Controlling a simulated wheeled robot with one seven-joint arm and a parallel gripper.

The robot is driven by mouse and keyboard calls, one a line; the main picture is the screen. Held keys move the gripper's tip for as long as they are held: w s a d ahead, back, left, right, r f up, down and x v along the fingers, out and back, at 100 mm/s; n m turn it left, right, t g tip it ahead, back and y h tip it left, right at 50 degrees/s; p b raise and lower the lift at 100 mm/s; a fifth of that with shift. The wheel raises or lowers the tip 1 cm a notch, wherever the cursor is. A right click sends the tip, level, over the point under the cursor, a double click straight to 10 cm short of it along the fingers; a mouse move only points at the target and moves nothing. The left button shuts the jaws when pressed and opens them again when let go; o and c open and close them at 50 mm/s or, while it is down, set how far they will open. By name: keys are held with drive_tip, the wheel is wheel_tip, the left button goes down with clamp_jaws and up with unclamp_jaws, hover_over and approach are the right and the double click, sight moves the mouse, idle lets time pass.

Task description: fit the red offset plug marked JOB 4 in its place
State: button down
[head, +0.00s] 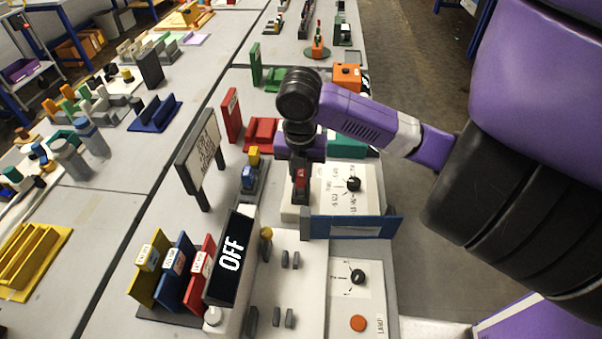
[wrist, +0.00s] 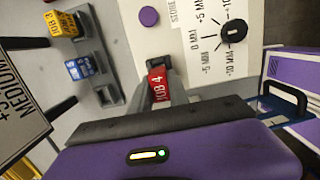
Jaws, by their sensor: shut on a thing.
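My gripper (head: 300,190) is shut on the red plug (head: 301,176), above the near left part of the white dial panel (head: 326,196). In the wrist view the red plug (wrist: 158,82) shows its JOB 4 label, with a grey finger beside it and the gripper body below. The plug's lower end is hidden. A grey rack (wrist: 90,28) stands to the left and holds a yellow plug (wrist: 62,24) marked JOB 3 and a blue plug (wrist: 81,68). An empty grey socket (wrist: 108,95) shows at the rack's near end.
The panel has a black dial (wrist: 234,31) and a purple button (wrist: 149,16). A blue plate (head: 354,227) stands just in front of the gripper. A sign board (head: 200,152) is at the left, and a display reading OFF (head: 231,256) stands nearer.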

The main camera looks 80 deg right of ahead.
drive_tip(key=shift+f+b, duration=1.4)
drive_tip(key=c, duration=1.2)
unclamp_jaws()
drive_tip(key=shift+o, duration=0.2)
drive_tip(key=shift+a+r+p, duration=0.1)
drive_tip(key=shift+a+r, duration=0.05)
drive_tip(key=shift+r, duration=1.15)
drive_tip(key=shift+a+r+p, duration=0.15)
drive_tip(key=shift+a+r, duration=0.05)
drive_tip(key=shift+r, duration=1.15)
drive_tip(key=shift+a+r+p, duration=0.1)
drive_tip(key=shift+a+r, duration=0.05)
drive_tip(key=shift+r, duration=1.15)
